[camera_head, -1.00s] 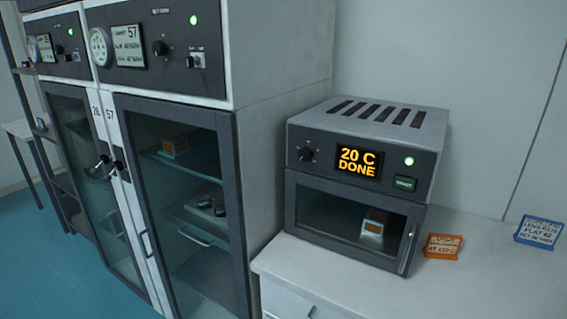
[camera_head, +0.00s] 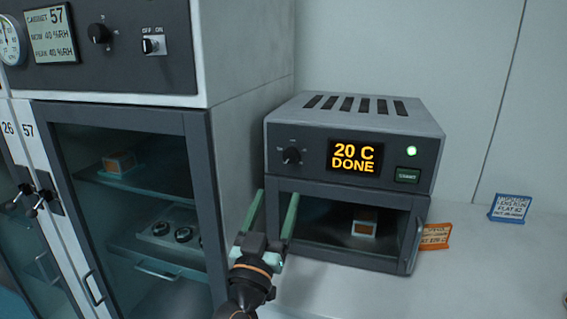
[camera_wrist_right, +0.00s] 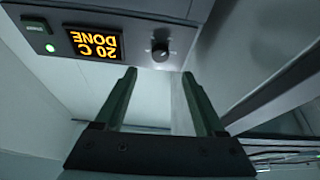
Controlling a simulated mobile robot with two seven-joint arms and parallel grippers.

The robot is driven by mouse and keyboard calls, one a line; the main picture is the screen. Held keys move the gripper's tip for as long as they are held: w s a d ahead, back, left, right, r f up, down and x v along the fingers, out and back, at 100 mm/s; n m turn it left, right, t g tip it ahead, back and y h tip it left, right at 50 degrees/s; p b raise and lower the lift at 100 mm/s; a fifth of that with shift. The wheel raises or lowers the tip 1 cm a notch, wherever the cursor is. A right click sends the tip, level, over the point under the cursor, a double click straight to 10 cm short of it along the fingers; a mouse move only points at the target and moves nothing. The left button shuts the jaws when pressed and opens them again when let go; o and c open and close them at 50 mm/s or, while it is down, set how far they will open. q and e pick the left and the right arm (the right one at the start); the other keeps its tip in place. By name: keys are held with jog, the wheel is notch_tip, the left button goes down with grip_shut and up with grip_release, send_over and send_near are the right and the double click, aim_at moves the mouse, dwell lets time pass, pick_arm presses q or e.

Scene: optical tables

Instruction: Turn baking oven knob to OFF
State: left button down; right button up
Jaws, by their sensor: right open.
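The baking oven (camera_head: 350,185) stands on the white bench against the wall, its display reading "20 C DONE" and a green light lit. Its black knob (camera_head: 291,156) is at the left of the front panel; it also shows in the right wrist view (camera_wrist_right: 160,51). My right gripper (camera_head: 277,198) is open and empty, with green fingers pointing up toward the oven's left front, below the knob and apart from it. In the right wrist view (camera_wrist_right: 152,78) the knob appears just beyond the gap between the fingertips. My left gripper is not in view.
A glass-fronted cabinet (camera_head: 205,185) stands close on the left of the oven. Orange (camera_head: 434,237) and blue (camera_head: 510,208) label stands sit on the bench at right.

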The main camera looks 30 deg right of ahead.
aim_at(290, 161)
jog(key=p+x, duration=0.3)
jog(key=x, duration=0.6)
jog(key=shift+w+d+r, duration=0.15)
jog(key=shift+w+d, duration=0.4)
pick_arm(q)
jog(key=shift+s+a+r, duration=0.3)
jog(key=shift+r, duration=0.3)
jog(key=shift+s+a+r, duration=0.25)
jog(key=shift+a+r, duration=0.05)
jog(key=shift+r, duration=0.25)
pick_arm(e)
grip_shut()
